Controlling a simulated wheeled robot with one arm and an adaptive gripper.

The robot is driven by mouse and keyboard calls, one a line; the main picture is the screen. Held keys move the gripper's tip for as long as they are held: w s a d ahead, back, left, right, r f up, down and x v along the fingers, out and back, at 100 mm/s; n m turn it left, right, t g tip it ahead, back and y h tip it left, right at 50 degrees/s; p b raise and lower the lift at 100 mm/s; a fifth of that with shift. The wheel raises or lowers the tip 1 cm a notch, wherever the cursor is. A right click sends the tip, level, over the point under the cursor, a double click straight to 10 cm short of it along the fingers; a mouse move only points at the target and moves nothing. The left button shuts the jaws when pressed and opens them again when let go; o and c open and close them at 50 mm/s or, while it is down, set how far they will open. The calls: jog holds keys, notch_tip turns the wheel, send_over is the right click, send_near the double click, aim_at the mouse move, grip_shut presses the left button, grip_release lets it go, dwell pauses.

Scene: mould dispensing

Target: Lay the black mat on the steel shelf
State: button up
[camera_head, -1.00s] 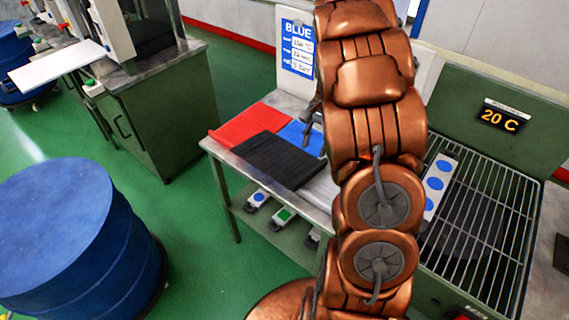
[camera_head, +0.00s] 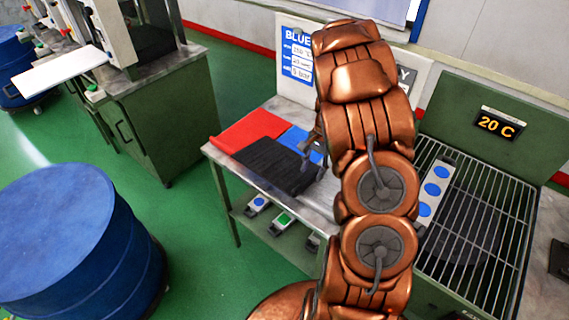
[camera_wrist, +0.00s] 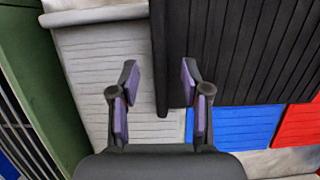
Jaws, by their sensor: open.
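The black mat (camera_head: 268,163) lies flat on the steel-topped table, overlapping the red mat (camera_head: 247,131) and the blue mat (camera_head: 300,138). In the wrist view the ribbed black mat (camera_wrist: 255,50) fills the upper right, its edge running between my fingers. My gripper (camera_wrist: 160,78) is open and straddles that edge, one finger on each side; whether it touches the mat I cannot tell. In the head view my gripper (camera_head: 312,160) is at the mat's right end, partly hidden by my arm. A lower shelf (camera_head: 262,236) shows under the table.
A pale grey ribbed mat (camera_wrist: 105,75) lies beside the black one. Small boxes with coloured dots (camera_head: 283,221) sit on the lower shelf. A wire rack (camera_head: 480,215) with a 20 C display (camera_head: 497,124) stands right. A blue drum (camera_head: 75,235) stands left on open green floor.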

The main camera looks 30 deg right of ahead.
jog(key=shift+x, duration=1.05)
grip_shut()
